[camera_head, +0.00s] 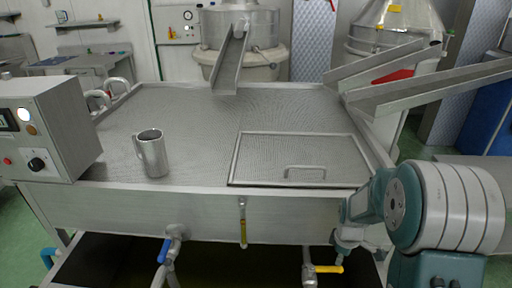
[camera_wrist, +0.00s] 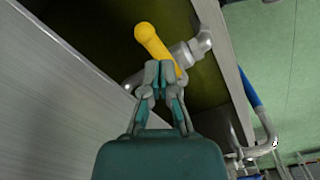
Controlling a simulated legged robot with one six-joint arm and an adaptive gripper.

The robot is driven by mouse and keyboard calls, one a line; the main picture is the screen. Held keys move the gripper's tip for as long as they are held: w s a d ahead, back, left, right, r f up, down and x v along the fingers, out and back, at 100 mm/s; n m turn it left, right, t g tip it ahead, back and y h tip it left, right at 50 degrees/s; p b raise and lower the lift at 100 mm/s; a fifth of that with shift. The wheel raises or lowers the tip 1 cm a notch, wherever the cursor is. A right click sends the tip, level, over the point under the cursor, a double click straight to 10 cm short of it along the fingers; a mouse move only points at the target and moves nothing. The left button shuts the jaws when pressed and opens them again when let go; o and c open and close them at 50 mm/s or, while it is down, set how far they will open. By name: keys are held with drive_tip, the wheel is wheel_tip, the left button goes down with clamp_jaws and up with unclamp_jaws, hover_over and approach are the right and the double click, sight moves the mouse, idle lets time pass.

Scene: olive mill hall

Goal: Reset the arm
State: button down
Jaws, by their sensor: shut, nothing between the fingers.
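My gripper (camera_wrist: 160,74) is shut and empty in the wrist view, its two fingertips together. A yellow valve handle (camera_wrist: 150,42) shows just beyond the fingertips; I cannot tell whether they touch it. In the head view my arm comes in at the lower right, in front of the steel tank's front wall (camera_head: 130,207). The gripper end (camera_head: 346,240) is low beside that wall, just above the yellow handle (camera_head: 327,269), and is partly hidden by my arm.
A metal jug (camera_head: 152,154) stands upright on the perforated tank top, left of a hatch with a handle (camera_head: 305,172). A control box (camera_head: 50,128) stands at the left. Metal chutes (camera_head: 430,90) reach over the right side. Pipes with a blue valve handle (camera_head: 165,250) are below.

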drive_tip(key=s+a+r+m+t, duration=0.2)
drive_tip(key=s+r+m, duration=0.4)
drive_tip(key=s+r, duration=0.4)
drive_tip(key=s+a+r+m+t, duration=0.3)
drive_tip(key=s+r+m, duration=0.3)
drive_tip(key=s+r, duration=0.5)
wheel_tip(320, 180, up, 4)
drive_tip(key=shift+s+a+f+t, duration=0.15)
drive_tip(key=shift+a+f+t, duration=0.15)
drive_tip(key=shift+a, duration=0.35)
idle(0.7)
